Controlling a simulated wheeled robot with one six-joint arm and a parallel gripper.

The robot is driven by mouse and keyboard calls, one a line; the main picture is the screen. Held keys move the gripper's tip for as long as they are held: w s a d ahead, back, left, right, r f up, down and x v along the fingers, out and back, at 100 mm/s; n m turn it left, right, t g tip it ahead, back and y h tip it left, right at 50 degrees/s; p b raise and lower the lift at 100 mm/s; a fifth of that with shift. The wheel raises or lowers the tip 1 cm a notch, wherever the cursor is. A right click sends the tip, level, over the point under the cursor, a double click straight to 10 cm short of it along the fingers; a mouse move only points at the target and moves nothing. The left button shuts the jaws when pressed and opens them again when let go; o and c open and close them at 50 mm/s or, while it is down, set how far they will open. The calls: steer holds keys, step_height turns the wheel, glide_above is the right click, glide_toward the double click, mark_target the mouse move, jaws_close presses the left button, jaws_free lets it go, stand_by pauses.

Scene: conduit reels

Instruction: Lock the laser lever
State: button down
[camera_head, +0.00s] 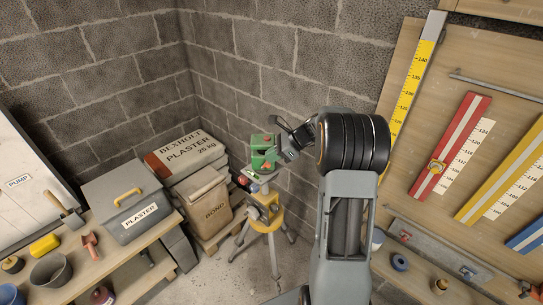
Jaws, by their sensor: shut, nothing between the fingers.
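The laser (262,151) is a small green device with red parts. It sits on top of a yellow and grey tripod (264,217) in the middle of the view. My gripper (286,153) is at the laser's right side, shut and with nothing held. It is very close to the laser; I cannot tell whether they touch. The lever is too small to make out and may be partly hidden behind my gripper. My arm covers the area right of the tripod.
Plaster and bond bags (206,203) stand behind the tripod at left. A grey plaster box (130,203) sits on a wooden bench with tools and buckets. A board with coloured levels (450,143) stands at right. Bare floor shows around the tripod's feet.

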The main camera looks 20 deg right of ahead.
steer(key=shift+d, duration=0.1)
steer(key=s+d+r+b, duration=0.2)
steer(key=s+d, duration=0.3)
steer(key=d, duration=0.6)
steer(key=shift+d+r, duration=0.3)
steer(key=shift+s+a, duration=0.1)
